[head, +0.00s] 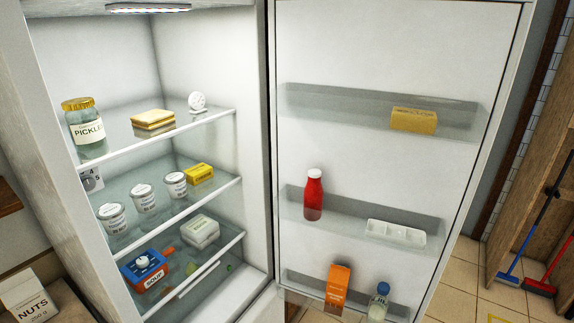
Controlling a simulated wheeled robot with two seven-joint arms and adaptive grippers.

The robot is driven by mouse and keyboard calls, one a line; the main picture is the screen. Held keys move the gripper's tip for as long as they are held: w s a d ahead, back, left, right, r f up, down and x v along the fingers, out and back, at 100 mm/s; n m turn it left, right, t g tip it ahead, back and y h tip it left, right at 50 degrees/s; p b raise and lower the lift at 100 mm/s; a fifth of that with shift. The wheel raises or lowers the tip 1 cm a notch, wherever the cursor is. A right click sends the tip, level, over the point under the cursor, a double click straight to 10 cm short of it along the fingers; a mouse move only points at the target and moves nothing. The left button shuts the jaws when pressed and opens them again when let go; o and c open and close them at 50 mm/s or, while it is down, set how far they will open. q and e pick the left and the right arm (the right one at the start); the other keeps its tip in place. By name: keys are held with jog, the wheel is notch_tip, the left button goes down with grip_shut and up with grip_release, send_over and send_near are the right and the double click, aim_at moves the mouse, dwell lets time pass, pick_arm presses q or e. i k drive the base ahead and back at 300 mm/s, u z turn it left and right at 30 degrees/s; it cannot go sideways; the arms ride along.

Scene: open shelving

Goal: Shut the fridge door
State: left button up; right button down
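The fridge (205,55) stands open in the left half of the head view, its lit inside facing me. Its door (380,55) is swung wide open to the right, with its inner side and shelves showing. The door shelves hold a yellow packet (414,120), a red bottle (313,195), a white tray (396,233), an orange carton (337,287) and a small bottle with a blue cap (379,300). The door's outer side and handle are hidden. Neither of my grippers is in view.
Inside shelves hold a pickle jar (85,130), a sandwich (153,119), white tubs (144,198) and a blue soup box (146,269). A nuts box (28,298) stands lower left. Brooms (530,235) lean at the right; tiled floor (462,272) shows beside the door.

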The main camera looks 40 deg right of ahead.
aim_at(339, 69)
jog(key=z, duration=3.25)
jog(key=i, duration=3.55)
jog(key=u, duration=2.35)
jog(key=i, duration=0.95)
jog(key=u, duration=2.2)
